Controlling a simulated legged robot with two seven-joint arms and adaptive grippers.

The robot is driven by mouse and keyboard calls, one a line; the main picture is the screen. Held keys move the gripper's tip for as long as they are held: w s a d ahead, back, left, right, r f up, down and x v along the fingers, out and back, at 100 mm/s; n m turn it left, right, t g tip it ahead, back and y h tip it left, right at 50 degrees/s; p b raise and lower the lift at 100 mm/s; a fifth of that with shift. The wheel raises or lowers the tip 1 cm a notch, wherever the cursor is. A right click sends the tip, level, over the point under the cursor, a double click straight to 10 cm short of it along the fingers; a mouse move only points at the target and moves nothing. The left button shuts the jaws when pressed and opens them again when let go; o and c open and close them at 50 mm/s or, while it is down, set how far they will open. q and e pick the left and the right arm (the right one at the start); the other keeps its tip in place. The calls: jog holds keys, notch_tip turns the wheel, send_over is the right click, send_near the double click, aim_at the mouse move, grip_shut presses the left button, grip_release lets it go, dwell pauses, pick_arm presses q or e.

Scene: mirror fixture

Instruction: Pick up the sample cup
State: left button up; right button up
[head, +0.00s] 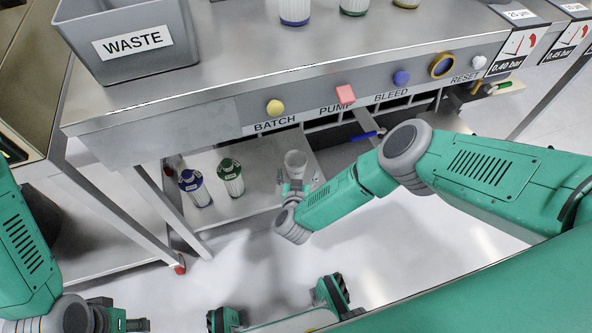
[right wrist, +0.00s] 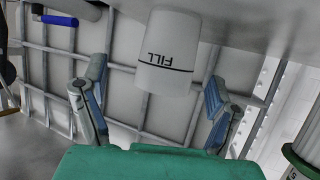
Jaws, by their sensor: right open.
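The sample cup (head: 295,160) is a small pale cup on the lower shelf under the bench. In the right wrist view, the white cup (right wrist: 170,45) shows a FILL mark and a dark line. My right gripper (head: 293,186) is at the cup's near side. In the right wrist view its two fingers (right wrist: 147,88) are spread wide, one to each side of the cup, with gaps between fingers and cup. My left gripper (head: 122,322) is only partly visible at the bottom left, and its jaws cannot be made out.
A blue-capped bottle (head: 194,188) and a green-capped bottle (head: 230,178) stand left of the cup on the shelf. The bench front (head: 200,125) with its coloured knobs overhangs the shelf. A grey WASTE bin (head: 135,72) sits on top. A blue-handled item (head: 368,135) lies right of the cup.

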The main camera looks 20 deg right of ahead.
aim_at(297, 160)
jog(key=shift+w+d+f, duration=0.15)
jog(key=shift+w+d, duration=0.05)
jog(key=shift+w, duration=0.05)
jog(key=w+b, duration=0.1)
jog(key=w+f+b, duration=0.1)
jog(key=w+b, duration=0.1)
jog(key=shift+w+f, duration=0.4)
jog(key=shift+w, duration=0.25)
jog(key=shift+d, duration=0.3)
jog(key=shift+c, duration=0.4)
jog(key=c, duration=0.8)
jog(key=shift+a, duration=0.1)
